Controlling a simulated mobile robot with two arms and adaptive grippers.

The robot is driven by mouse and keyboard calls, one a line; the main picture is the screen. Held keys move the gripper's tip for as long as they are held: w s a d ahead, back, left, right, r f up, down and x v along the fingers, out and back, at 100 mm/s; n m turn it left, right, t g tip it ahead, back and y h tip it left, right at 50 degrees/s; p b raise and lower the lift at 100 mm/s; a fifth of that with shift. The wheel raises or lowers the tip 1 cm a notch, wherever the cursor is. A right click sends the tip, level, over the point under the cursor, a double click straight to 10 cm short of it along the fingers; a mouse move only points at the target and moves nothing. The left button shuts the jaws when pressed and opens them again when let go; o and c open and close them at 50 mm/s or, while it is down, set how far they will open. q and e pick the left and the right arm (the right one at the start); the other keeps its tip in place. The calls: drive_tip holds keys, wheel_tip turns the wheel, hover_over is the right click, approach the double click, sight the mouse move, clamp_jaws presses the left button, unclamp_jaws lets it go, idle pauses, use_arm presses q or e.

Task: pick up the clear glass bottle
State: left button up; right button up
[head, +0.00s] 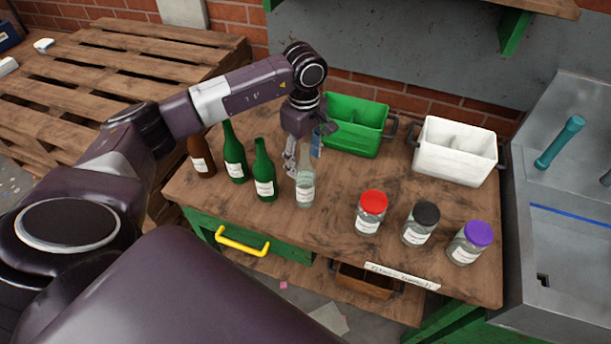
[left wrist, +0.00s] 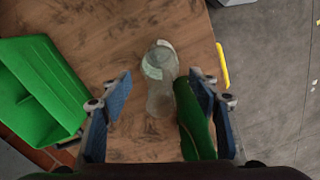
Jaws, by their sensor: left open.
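The clear glass bottle (head: 305,187) stands upright on the wooden workbench, with a white label on its front. My left gripper (head: 304,148) is open and is at the bottle's neck and upper part, just behind it in the head view. In the left wrist view the clear bottle (left wrist: 160,88) shows between my two blue-padded fingers, with a gap to the left finger. A green bottle (left wrist: 194,118) shows close beside the right finger; I cannot tell whether they touch. My right gripper is not in view.
Left of the clear bottle stand two green bottles (head: 264,172) (head: 233,155) and a brown bottle (head: 200,156). Jars with red (head: 368,222), black (head: 419,232) and purple (head: 467,250) lids stand to the right. A green bin (head: 350,135) and a white bin (head: 455,160) are behind.

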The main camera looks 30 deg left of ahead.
use_arm(q)
drive_tip(key=shift+f, duration=0.8)
drive_tip(key=c, duration=0.9)
clamp_jaws()
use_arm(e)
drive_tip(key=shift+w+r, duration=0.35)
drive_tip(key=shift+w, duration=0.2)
